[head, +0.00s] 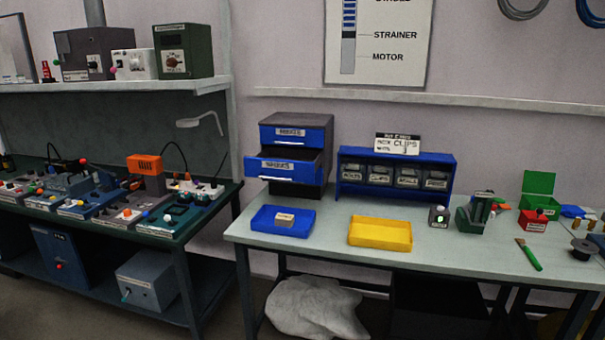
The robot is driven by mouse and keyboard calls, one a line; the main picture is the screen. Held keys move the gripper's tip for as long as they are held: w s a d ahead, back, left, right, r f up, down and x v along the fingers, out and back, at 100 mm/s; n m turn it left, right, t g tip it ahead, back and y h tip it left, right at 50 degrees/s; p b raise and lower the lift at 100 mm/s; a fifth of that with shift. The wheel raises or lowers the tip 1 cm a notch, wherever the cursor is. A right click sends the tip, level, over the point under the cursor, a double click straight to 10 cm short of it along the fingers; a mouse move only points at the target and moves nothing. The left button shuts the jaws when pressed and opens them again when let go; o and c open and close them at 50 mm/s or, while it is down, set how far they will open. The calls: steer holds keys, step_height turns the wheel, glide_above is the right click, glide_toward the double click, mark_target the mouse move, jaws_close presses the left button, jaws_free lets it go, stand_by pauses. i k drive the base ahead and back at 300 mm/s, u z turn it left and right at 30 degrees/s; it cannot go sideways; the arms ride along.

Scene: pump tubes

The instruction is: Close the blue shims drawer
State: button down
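A small dark cabinet (313,119) with two blue drawers stands at the back left of the right-hand bench. The lower blue drawer (304,178), with a white label that seems to read "SHIMS" and a pale handle, is pulled out toward the front left. The upper blue drawer (312,134) looks shut in the cabinet; its label is too blurred to read surely. What lies inside the lower drawer cannot be made out. My gripper is not in view.
A blue tray (264,226) holding a small labelled block sits in front of the cabinet, below the open drawer. A yellow tray (380,245) lies to its right. A blue bin rack (447,160) stands right of the cabinet. The bench top (333,212) between them is clear.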

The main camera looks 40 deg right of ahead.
mark_target(280, 164)
steer(key=z, duration=0.1)
steer(key=i, duration=1)
steer(key=u, duration=0.05)
